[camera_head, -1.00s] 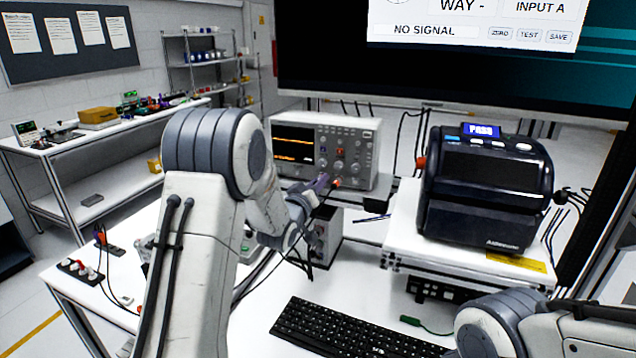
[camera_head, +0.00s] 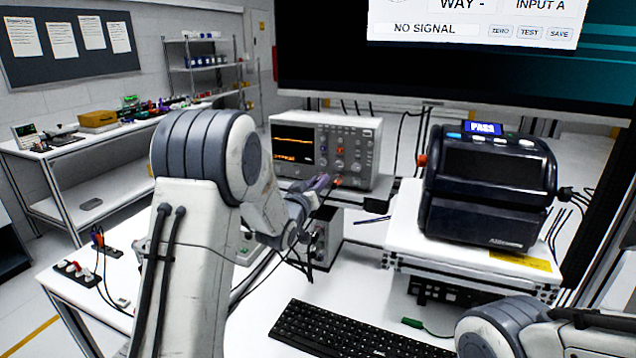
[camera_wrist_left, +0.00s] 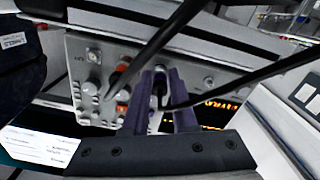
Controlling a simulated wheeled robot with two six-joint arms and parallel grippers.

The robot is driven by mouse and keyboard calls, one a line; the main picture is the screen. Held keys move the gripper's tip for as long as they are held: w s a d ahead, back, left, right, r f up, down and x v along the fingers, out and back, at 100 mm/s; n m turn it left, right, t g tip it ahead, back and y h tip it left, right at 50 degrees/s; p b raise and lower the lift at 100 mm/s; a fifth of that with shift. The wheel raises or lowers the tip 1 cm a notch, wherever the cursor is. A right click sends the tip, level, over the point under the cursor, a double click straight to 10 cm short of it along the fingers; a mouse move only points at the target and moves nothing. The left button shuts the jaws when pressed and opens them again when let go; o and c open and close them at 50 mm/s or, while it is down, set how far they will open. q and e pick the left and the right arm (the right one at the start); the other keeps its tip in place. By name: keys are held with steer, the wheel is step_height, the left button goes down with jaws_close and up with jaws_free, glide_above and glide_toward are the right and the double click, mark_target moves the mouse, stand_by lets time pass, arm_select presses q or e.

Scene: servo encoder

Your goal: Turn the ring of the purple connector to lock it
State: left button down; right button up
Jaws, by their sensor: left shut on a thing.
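My left gripper (camera_head: 328,183) is at the front of the oscilloscope (camera_head: 360,146), low on its right side. In the left wrist view its two dark purplish fingers (camera_wrist_left: 162,98) are closed around a small dark piece (camera_wrist_left: 160,88) at the oscilloscope's front panel. This piece sits where the purple connector would be; its colour and ring are mostly hidden by the fingers. An orange part (camera_head: 337,182) shows just beyond the fingertips in the head view. My right arm shows at the lower right, but its gripper is out of view.
Black cables (camera_wrist_left: 165,40) cross close to the left gripper. A dark printer-like unit (camera_head: 486,190) with a PASS display stands on a white stand at the right. A keyboard (camera_head: 350,332) lies in front. A large screen (camera_head: 450,60) fills the back.

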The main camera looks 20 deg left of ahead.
arm_select(q)
steer(key=shift+m+b, duration=2)
steer(key=shift+m, duration=0.3)
steer(key=shift+m+b, duration=1.95)
steer(key=shift+m, duration=0.15)
steer(key=c, duration=1)
jaws_free()
steer(key=shift+s, duration=0.1)
steer(key=s+b, duration=0.2)
steer(key=s, duration=0.6)
steer(key=shift+s+a, duration=0.15)
steer(key=shift+s, duration=0.25)
